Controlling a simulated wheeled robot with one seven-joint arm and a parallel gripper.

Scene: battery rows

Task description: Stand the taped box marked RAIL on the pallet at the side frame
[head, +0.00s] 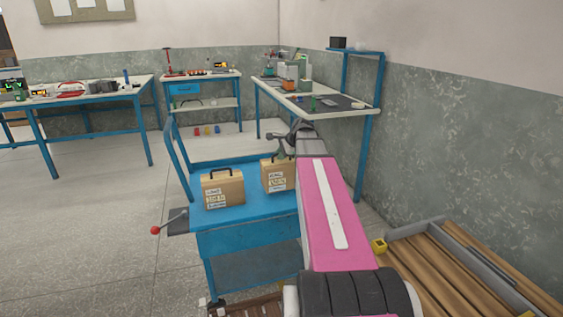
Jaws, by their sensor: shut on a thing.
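Two tan boxes with dark handles and white labels are at the blue cart (245,210). The left box (223,189) stands upright on its top. The right box (275,178) is partly behind my pink arm. The lettering is too small for me to tell which is marked RAIL. My gripper (287,146), dark and small at the arm's far end, is shut at the right box's handle. Its fingertips are hard to make out. I cannot tell whether that box touches the cart. A slatted wooden pallet (440,275) with a grey side frame (482,268) lies at the lower right.
A yellow object (379,246) sits at the pallet's near left corner. A red-knobbed lever (156,230) sticks out left of the cart. Blue-legged workbenches (325,103) with tools line the back and right wall. The floor at left (90,220) is clear.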

